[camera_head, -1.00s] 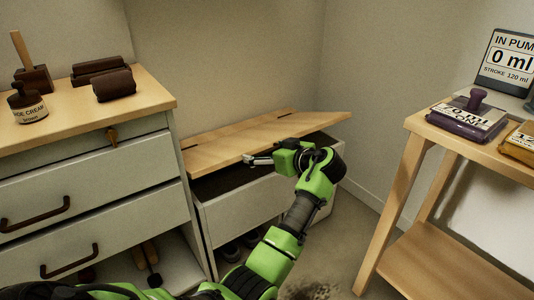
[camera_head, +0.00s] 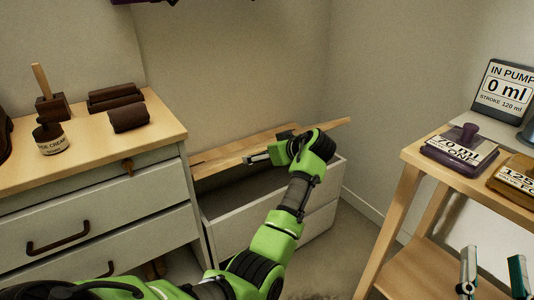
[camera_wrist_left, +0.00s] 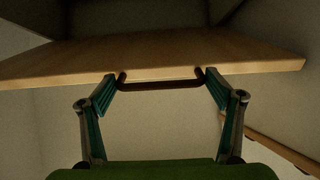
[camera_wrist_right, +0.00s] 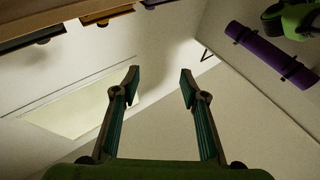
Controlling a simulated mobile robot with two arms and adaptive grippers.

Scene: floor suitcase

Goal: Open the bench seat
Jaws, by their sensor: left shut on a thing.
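The bench seat is a white box (camera_head: 275,222) with a wooden lid (camera_head: 225,157), low in the corner. The lid is tilted up, with a dark open gap under its front edge. My left gripper (camera_head: 257,158) is at the lid's front edge. In the left wrist view its fingers are shut on the lid's dark bar handle (camera_wrist_left: 160,86), one at each end of it. My right gripper (camera_head: 492,275) is at the lower right, in front of the wooden stand. Its fingers are apart and empty, as in the right wrist view (camera_wrist_right: 160,72).
A drawer cabinet (camera_head: 100,228) stands close at the bench's left, with a shoe cream jar (camera_head: 52,139) and brushes on top. A wooden stand (camera_head: 408,190) with a purple block (camera_head: 460,152) is at the right. Bare floor lies between bench and stand.

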